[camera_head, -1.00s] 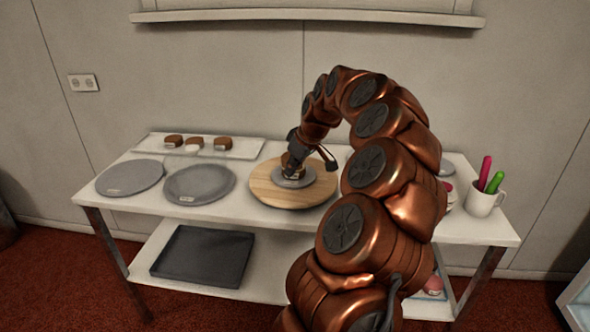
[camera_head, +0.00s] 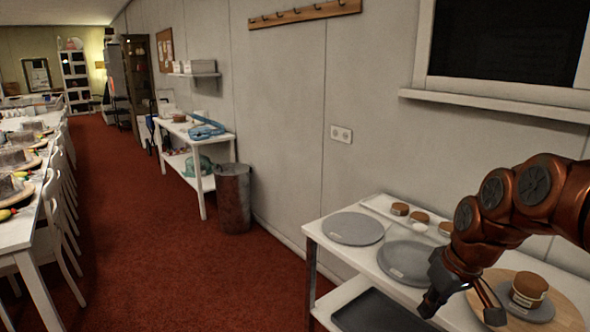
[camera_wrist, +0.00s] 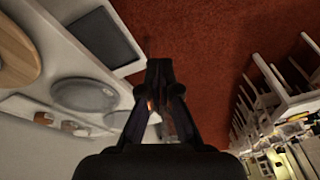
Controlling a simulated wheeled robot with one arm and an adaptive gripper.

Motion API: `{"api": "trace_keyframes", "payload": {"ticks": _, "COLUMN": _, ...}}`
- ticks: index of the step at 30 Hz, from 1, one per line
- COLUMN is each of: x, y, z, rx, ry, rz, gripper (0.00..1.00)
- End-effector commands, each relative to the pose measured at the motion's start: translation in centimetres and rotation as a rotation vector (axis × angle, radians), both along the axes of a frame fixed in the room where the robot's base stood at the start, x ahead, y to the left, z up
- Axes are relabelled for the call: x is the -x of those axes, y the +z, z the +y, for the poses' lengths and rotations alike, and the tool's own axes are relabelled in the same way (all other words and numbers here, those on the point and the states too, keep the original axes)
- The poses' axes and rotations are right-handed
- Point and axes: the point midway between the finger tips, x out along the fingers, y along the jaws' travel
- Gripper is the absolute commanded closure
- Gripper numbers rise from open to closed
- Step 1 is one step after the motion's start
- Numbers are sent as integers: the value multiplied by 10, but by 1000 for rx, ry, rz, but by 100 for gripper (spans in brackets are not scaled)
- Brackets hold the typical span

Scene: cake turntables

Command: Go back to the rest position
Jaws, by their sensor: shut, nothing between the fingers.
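My gripper (camera_head: 430,302) hangs at the front edge of the white table in the head view, left of the wooden turntable. In the wrist view my gripper (camera_wrist: 160,68) has its fingertips together with nothing between them. A small brown-and-white cake (camera_head: 528,288) stands upright on a small grey disc (camera_head: 540,312) on the wooden turntable (camera_head: 573,318). My gripper is apart from the cake. Part of my arm runs out of the right side of the head view.
Two grey round plates (camera_head: 353,229) (camera_head: 403,262) and a white tray (camera_head: 380,206) with small cakes lie on the white table (camera_head: 316,230). A dark tray (camera_head: 375,312) is on the lower shelf. A metal bin (camera_head: 233,200) stands by the wall. Red floor (camera_head: 160,260) is open leftward.

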Motion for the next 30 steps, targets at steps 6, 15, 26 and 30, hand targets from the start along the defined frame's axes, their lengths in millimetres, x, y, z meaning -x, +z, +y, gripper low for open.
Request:
{"api": "trace_keyframes", "payload": {"ticks": 6, "x": 82, "y": 1, "z": 66, "rx": 48, "ry": -19, "rz": 144, "gripper": 100}}
{"api": "trace_keyframes", "payload": {"ticks": 15, "x": 194, "y": -17, "z": 95, "rx": 131, "ry": -160, "rz": 315, "gripper": 100}}
{"api": "trace_keyframes", "payload": {"ticks": 26, "x": 236, "y": -27, "z": 95, "rx": 161, "ry": -246, "rz": 376, "gripper": 100}}
{"api": "trace_keyframes", "payload": {"ticks": 30, "x": 235, "y": -28, "z": 95, "rx": 160, "ry": -245, "rz": 376, "gripper": 100}}
